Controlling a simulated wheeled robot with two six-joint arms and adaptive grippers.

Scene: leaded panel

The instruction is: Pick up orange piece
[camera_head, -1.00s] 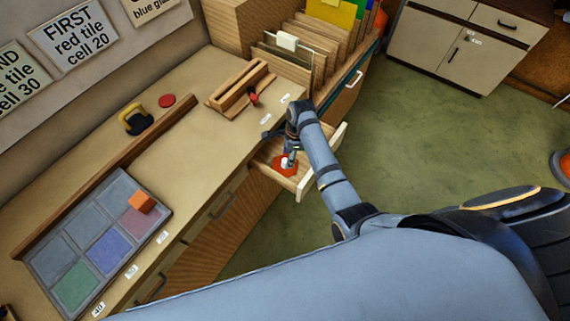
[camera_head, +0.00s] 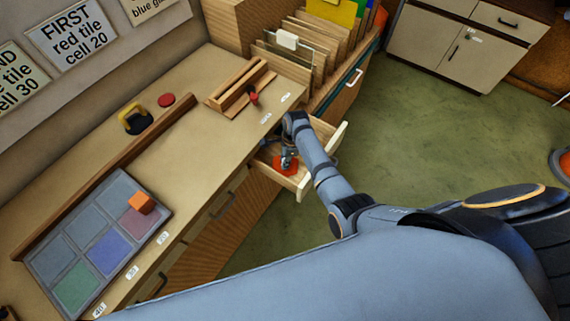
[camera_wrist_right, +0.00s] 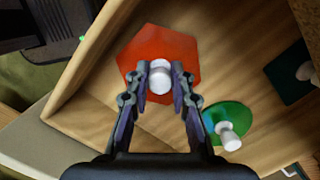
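The orange piece is a flat orange-red hexagon with a white knob, lying in the open drawer in the head view (camera_head: 279,163). In the right wrist view the orange piece (camera_wrist_right: 178,42) lies on the wooden drawer floor, with its white knob (camera_wrist_right: 160,80) between my fingers. My right gripper (camera_wrist_right: 160,70) is open above the piece, one finger on each side of the knob; I see no clear grip. It also shows in the head view (camera_head: 287,152), reaching down into the drawer. My left gripper is not in view.
The drawer (camera_head: 303,186) holds a green round piece (camera_wrist_right: 232,118) with a white knob and a dark piece (camera_wrist_right: 292,78). Its walls are close to my right gripper. A panel tray (camera_head: 55,264) with an orange cube (camera_head: 141,203) lies on the counter.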

